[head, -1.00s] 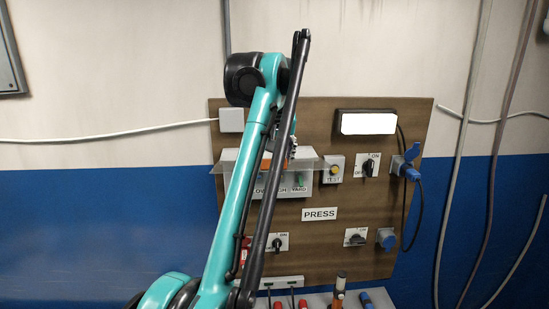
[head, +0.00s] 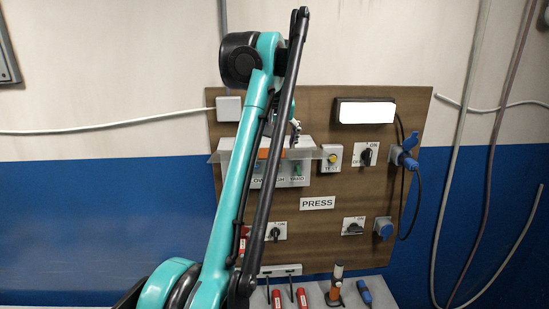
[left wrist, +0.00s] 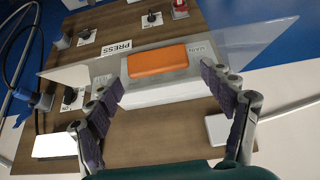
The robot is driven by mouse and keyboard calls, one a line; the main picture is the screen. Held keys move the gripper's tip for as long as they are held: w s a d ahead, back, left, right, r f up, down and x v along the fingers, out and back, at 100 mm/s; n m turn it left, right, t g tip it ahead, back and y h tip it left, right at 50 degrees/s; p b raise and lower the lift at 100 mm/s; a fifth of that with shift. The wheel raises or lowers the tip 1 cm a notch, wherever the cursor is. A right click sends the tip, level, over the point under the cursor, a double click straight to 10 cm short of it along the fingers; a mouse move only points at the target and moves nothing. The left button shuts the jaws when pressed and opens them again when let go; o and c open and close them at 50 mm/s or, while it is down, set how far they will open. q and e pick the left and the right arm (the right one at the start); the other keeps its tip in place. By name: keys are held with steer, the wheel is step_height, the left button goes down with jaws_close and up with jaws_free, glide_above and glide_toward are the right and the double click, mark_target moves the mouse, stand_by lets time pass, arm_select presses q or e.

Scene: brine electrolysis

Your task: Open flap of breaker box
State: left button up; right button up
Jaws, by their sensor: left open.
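The breaker box (head: 300,174) is a pale grey box on the brown wall board, partly hidden behind my left arm. Its clear flap (head: 226,157) juts out near the box's top and looks almost edge-on. In the left wrist view the see-through flap (left wrist: 255,44) spans the picture, with an orange block (left wrist: 157,60) at the box. My left gripper (left wrist: 163,80) is open and empty there, its two fingers spread on either side of the box top, close to the flap. In the head view the left gripper (head: 294,133) is mostly hidden by the arm. My right gripper is not in view.
The board also holds a TEST button (head: 332,157), rotary switches (head: 367,154), blue sockets (head: 384,229), a PRESS label (head: 318,203) and a lit white lamp (head: 364,111). A shelf with small tools (head: 336,284) is below. Cables hang at the right.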

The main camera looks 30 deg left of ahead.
arm_select(q)
steer(key=s+d, duration=0.6)
steer(key=s, duration=0.4)
